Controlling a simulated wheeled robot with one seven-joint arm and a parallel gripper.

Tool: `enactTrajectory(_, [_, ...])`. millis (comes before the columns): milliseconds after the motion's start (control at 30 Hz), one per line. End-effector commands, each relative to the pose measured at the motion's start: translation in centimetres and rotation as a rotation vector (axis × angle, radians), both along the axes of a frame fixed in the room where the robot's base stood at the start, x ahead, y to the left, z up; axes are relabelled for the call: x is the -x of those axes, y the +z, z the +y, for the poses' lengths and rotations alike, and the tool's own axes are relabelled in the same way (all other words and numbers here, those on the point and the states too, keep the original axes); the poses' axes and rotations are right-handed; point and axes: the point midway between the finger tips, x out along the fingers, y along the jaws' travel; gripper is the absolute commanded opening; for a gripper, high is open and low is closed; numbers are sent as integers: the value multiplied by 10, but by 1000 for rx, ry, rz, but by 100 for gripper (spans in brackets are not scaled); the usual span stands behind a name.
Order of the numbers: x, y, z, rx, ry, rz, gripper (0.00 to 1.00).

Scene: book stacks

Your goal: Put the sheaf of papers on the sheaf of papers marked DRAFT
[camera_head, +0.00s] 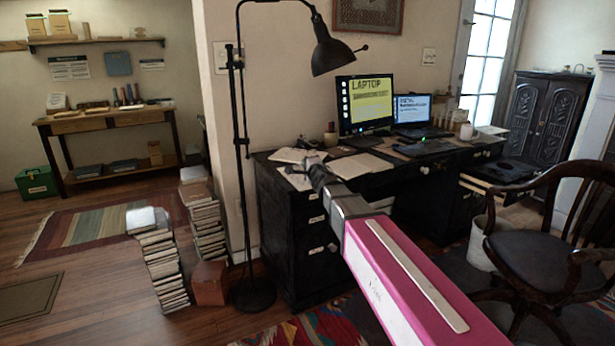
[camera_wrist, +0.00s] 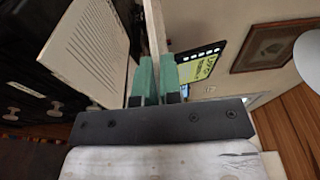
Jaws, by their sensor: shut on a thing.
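My gripper (camera_head: 322,178) is above the left part of the dark desk's top. In the wrist view its two teal fingers (camera_wrist: 156,80) are shut on a thin, pale sheaf of papers (camera_wrist: 153,28), seen edge-on and reaching out past the fingertips. In the wrist view a white lined sheaf (camera_wrist: 88,45) lies on the desk to the left of the fingers, apart from them. In the head view pale papers (camera_head: 362,165) lie on the desk right of my gripper, and others (camera_head: 290,155) lie left of it. I cannot read a DRAFT mark on any of them.
The desk (camera_head: 285,215) also bears a monitor (camera_head: 365,104), a laptop (camera_head: 412,114) and a cup (camera_head: 330,138). A black floor lamp (camera_head: 243,180) stands at the desk's left, near book stacks (camera_head: 163,265). A wooden chair (camera_head: 535,185) is at the right.

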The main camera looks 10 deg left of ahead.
Motion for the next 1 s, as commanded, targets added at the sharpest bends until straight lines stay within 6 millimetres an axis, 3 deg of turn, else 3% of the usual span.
enactTrajectory(100, [6,-9,21,4,38,10,0])
enactTrajectory(233, [7,-15,24,6,52,15,0])
enactTrajectory(700, [-28,-67,-56,5,50,16,0])
enactTrajectory(1000, [-37,-84,-79,5,52,16,0])
